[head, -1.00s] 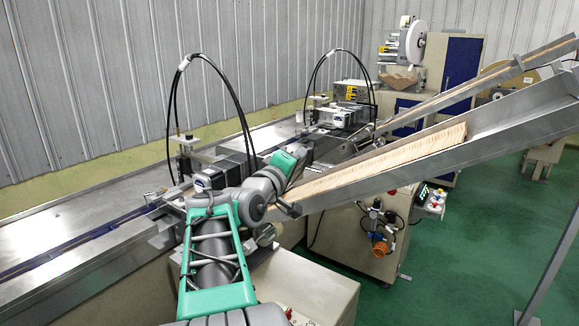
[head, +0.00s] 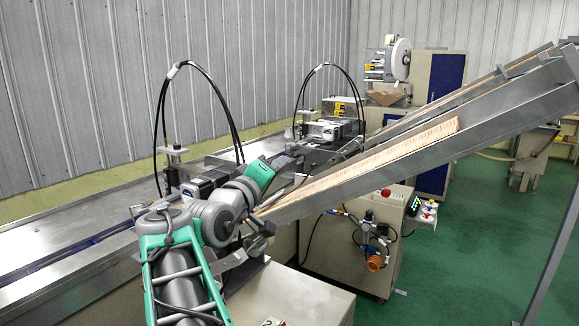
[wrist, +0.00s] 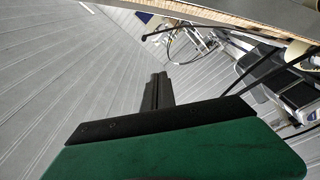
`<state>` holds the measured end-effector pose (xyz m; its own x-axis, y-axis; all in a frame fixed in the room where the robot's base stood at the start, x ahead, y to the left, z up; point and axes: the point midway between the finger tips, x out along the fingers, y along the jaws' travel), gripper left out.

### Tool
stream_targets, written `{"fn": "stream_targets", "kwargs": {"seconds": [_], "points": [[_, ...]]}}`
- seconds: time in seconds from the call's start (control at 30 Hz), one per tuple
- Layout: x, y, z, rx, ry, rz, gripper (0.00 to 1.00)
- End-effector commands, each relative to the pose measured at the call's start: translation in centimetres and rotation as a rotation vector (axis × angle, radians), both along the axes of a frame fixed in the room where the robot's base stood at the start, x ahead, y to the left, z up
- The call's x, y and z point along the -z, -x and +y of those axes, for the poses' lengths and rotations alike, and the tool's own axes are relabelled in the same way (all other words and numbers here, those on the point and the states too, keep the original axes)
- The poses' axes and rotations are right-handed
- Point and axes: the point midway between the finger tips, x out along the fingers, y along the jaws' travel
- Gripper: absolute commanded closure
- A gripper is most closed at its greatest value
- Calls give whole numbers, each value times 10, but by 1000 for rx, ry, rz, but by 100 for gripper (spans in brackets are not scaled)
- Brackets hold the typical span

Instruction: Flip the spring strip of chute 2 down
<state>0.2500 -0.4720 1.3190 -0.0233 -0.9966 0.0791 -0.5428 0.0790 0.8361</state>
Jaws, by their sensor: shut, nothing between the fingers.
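Two sloping metal chutes come down from the right in the head view. The near chute (head: 400,180) holds a long row of pale wooden sticks (head: 370,163); the far chute (head: 482,92) runs behind it. I cannot tell which is chute 2, and no spring strip can be made out. My gripper (wrist: 158,78) shows in the wrist view as narrow dark fingers, shut and empty, against the grey wall. In the head view my wrist is beside the near chute's lower end; the fingertips are too small to make out there.
The long conveyor bed (head: 60,225) runs along the left. Motor units (head: 330,130) and black looped cables (head: 165,110) stand near the chutes' lower ends. A control cabinet (head: 385,245) stands under the near chute. Green floor (head: 470,250) is open at the right.

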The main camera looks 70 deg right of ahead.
Motion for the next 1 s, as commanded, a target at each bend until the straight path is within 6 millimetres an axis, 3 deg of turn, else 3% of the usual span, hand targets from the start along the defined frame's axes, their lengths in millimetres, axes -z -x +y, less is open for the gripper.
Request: {"fn": "stream_targets", "kwargs": {"seconds": [0.1,0.23,0.77,0.8,0.87,1.0], "points": [[5,-1,21,-2,0,0,100],[5,-1,33,-1,-2,1,100],[4,-1,35,-4,-2,-39,100],[12,0,35,-3,-30,-110,100],[44,-11,35,-25,-160,-259,100],[151,-61,63,-102,-531,-421,100]]}}
